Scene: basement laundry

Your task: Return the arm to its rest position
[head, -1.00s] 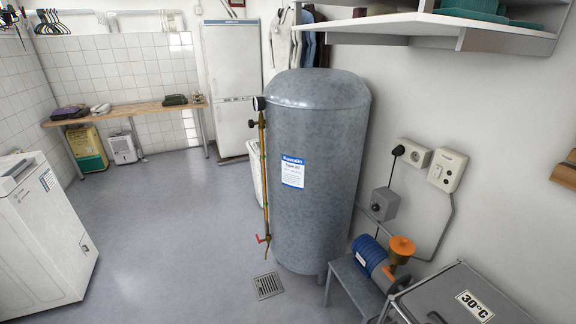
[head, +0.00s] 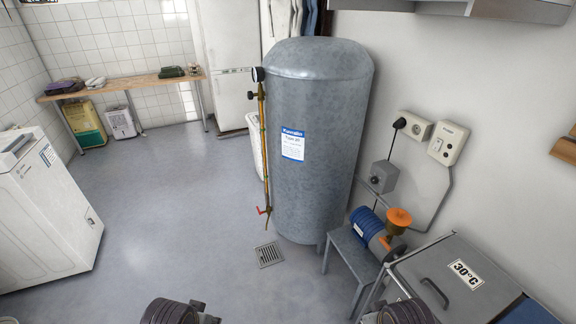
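Parts of my two arms show at the bottom edge of the head view, one left of centre and one right of centre. They are dark, rounded, ribbed pieces cut off by the frame. I cannot make out the fingertips of either gripper, so neither gripper is seen. Nothing is seen held. A large grey metal tank (head: 318,170) stands upright in the middle, beyond my arms and apart from the left one.
A grey stool (head: 345,250) bears a blue pump (head: 368,228) at the right. A grey box marked 30°C (head: 440,265) stands in the right foreground. A white machine (head: 45,220) stands left. The floor (head: 160,200) between is clear, with a drain (head: 268,254).

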